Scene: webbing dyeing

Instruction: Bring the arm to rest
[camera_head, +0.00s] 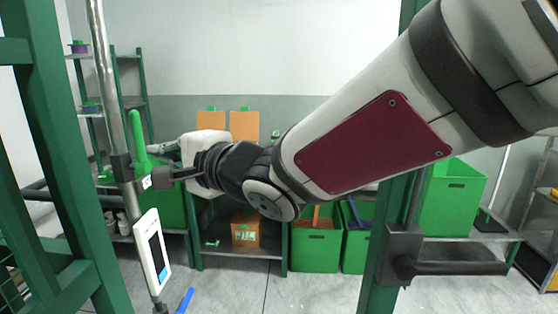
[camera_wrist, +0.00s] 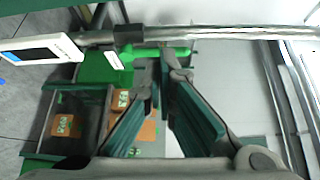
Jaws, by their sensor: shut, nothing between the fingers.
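My arm reaches across the head view from the upper right to the left. My gripper (camera_head: 182,173) is at its far end, beside a green lever handle (camera_head: 138,140) on a steel pole. In the wrist view the two dark green-padded fingers of my gripper (camera_wrist: 163,62) come together at their tips, empty. The green handle (camera_wrist: 182,52) lies right by the fingertips there; whether they touch it I cannot tell.
The steel pole (camera_head: 104,70) carries a white panel with a screen (camera_head: 152,252). Green frame posts (camera_head: 45,150) stand close at left and right of centre. Green bins (camera_head: 314,252) and shelves with orange boxes (camera_head: 245,232) stand behind. A black handle (camera_head: 455,268) juts out at lower right.

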